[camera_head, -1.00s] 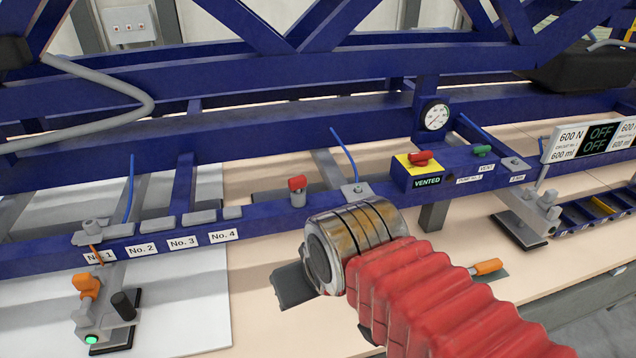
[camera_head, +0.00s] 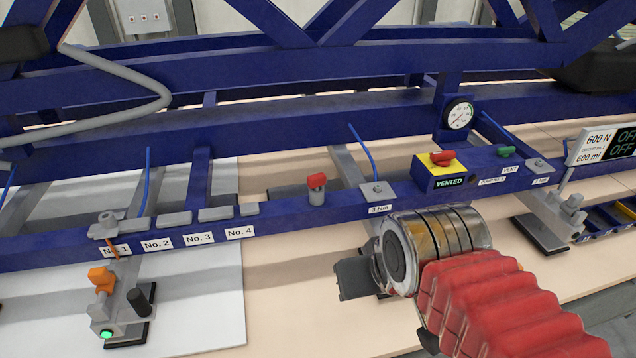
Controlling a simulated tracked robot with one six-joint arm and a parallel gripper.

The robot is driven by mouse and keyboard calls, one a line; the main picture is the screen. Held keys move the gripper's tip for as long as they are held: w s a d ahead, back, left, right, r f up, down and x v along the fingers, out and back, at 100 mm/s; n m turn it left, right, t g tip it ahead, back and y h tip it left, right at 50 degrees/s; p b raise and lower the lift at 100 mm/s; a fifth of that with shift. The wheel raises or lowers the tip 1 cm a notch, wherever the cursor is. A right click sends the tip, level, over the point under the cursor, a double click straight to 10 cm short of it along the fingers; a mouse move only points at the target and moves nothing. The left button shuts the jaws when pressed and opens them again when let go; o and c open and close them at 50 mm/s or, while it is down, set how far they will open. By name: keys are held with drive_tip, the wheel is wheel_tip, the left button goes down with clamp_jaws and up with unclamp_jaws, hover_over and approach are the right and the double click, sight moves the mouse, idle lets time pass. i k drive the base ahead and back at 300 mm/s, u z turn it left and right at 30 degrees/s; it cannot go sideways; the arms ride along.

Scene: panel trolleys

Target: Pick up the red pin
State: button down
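The red pin (camera_head: 317,181) stands upright on the blue rail, its red head on a short grey metal body. My gripper (camera_head: 355,278) shows as a dark grey block beyond the metal wrist, below and to the right of the pin and clearly apart from it. Its fingertips are mostly hidden behind the wrist, so I cannot see whether they are open or shut.
A yellow-topped "VENTED" box (camera_head: 440,172) with a red handle sits on the rail to the right, beside a gauge (camera_head: 458,115). Grey blocks above labels No. 1 to No. 4 (camera_head: 239,232) lie to the left. An orange-handled clamp (camera_head: 103,281) stands front left.

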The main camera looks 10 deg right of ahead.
sight(315, 181)
drive_tip(key=u, duration=1.5)
drive_tip(key=k, duration=0.95)
drive_tip(key=z, duration=0.05)
drive_tip(key=i, duration=0.5)
drive_tip(key=z, duration=0.1)
